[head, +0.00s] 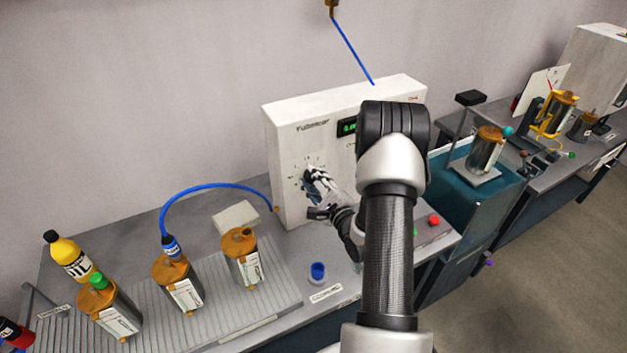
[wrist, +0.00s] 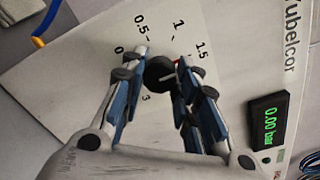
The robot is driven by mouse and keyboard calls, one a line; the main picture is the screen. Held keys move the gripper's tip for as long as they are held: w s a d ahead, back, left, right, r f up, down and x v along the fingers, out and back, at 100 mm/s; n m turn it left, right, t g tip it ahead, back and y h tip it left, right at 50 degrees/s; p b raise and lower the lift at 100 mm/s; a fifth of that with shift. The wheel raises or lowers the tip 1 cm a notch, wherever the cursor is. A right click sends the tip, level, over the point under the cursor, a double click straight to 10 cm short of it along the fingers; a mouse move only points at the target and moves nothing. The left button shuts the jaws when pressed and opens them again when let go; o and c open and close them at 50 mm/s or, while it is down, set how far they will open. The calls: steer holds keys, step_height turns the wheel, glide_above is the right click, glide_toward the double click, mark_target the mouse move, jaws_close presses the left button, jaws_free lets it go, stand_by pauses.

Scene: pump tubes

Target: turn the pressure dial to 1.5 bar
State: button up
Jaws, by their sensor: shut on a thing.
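The pressure dial is a round dark knob (wrist: 158,71) on the front of the white pump box (head: 290,150). Printed marks 0, 0.5, 1 and 1.5 run around it, and a 3 shows below. A small reddish line lies at its right side, towards the 1.5 side; its exact reading is unclear. My gripper (head: 313,180) is at the box front, its fingers hiding most of the dial in the head view. In the wrist view my gripper (wrist: 160,82) has one blue-padded finger on each side of the knob, shut on it. The green display (wrist: 269,124) reads 0.00 bar.
A blue hose (head: 205,188) arches from the box's left side to a capped canister (head: 180,287). Other canisters and a yellow bottle (head: 70,258) stand on the left. A red button (head: 434,220) is at the right.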

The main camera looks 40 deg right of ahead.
steer(key=o, duration=1.1)
steer(key=shift+c, duration=0.2)
steer(key=shift+s, duration=0.1)
steer(key=v, duration=1.2)
